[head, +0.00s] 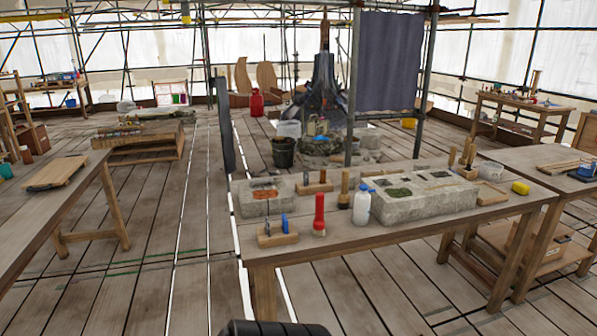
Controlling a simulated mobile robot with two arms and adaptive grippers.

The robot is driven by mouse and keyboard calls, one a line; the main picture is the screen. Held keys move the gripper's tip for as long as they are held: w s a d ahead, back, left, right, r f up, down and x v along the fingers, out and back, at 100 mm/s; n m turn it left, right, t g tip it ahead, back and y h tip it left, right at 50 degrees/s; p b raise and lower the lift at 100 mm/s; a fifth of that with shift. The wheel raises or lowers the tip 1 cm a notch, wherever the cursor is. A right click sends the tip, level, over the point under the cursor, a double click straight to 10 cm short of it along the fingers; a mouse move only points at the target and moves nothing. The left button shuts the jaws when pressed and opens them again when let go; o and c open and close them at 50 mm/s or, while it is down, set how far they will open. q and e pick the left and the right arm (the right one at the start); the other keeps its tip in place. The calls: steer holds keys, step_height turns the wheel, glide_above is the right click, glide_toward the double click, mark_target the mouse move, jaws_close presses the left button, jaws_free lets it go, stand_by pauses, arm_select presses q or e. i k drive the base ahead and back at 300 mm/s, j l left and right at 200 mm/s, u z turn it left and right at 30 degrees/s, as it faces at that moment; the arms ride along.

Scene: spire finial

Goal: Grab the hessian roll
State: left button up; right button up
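I cannot make out a hessian roll anywhere in the head view. Neither of my grippers shows in this view. Only a dark rounded part, which seems to be my own body, shows at the bottom edge.
A wooden workbench (400,235) stands ahead, holding stone blocks (420,200), a red bottle (319,212), a white bottle (362,206) and tools. Another table (45,205) stands left, and one (535,170) right. A black bucket (283,152) sits behind. Plank floor is clear left of centre.

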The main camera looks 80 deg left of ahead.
mark_target(363, 174)
steer(key=u, duration=2.25)
steer(key=i+l+u, duration=0.1)
steer(key=l+u, duration=0.45)
steer(key=u, duration=0.15)
steer(key=i+l+u, duration=0.1)
steer(key=l+u, duration=0.4)
steer(key=l, duration=0.45)
steer(key=l+u, duration=0.1)
steer(key=l, duration=0.45)
steer(key=k+l+u, duration=0.15)
steer(key=l, duration=0.4)
steer(key=k+l+u, duration=0.1)
steer(key=l, duration=0.45)
steer(key=k+l+u, duration=0.15)
steer(key=l, duration=0.45)
